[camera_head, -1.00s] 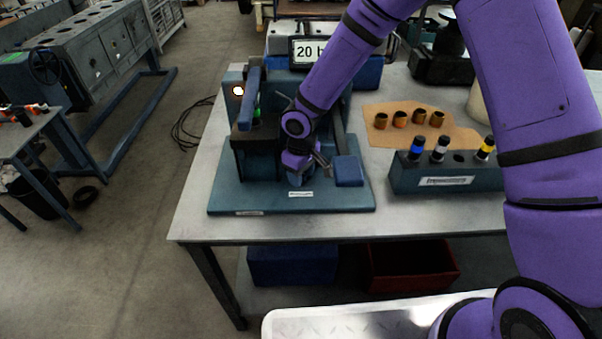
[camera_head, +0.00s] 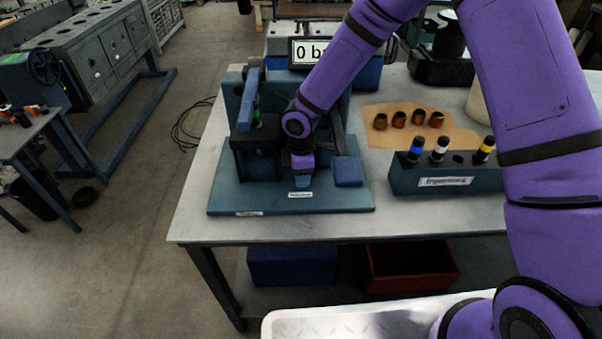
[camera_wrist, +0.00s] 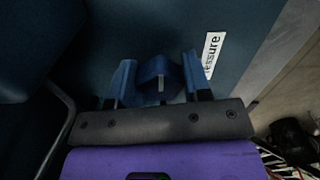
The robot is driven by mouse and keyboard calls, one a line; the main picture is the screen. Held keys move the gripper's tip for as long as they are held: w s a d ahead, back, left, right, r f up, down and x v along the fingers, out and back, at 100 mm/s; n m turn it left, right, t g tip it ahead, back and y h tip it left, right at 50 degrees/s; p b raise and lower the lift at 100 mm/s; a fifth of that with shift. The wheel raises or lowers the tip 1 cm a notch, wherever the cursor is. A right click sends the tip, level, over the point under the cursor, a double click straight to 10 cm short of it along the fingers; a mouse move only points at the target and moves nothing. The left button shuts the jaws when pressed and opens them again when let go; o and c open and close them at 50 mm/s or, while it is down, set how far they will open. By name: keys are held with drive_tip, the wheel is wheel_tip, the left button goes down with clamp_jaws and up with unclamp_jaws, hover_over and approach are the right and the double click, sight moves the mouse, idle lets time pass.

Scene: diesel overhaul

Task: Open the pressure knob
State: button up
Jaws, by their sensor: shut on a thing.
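The pressure knob (camera_wrist: 160,68) is a round dark blue knob with a short pale mark, beside a white label (camera_wrist: 212,54) ending in "essure". My gripper (camera_wrist: 160,86) has one finger on each side of the knob and is shut on it. In the head view my gripper (camera_head: 302,176) points down at the base plate of the blue test stand (camera_head: 232,196), and it hides the knob. The display (camera_head: 310,52) behind the stand reads "0 b", with the rest covered by my arm.
A blue lever (camera_head: 248,98) stands at the stand's left and a blue pad (camera_head: 348,171) lies right of my gripper. An injector rack (camera_head: 440,182) and a brown mat (camera_head: 458,137) with several brass cups are farther right.

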drive_tip(key=shift+d+n, duration=0.1)
drive_tip(key=shift+n, duration=0.3)
drive_tip(key=o, duration=0.9)
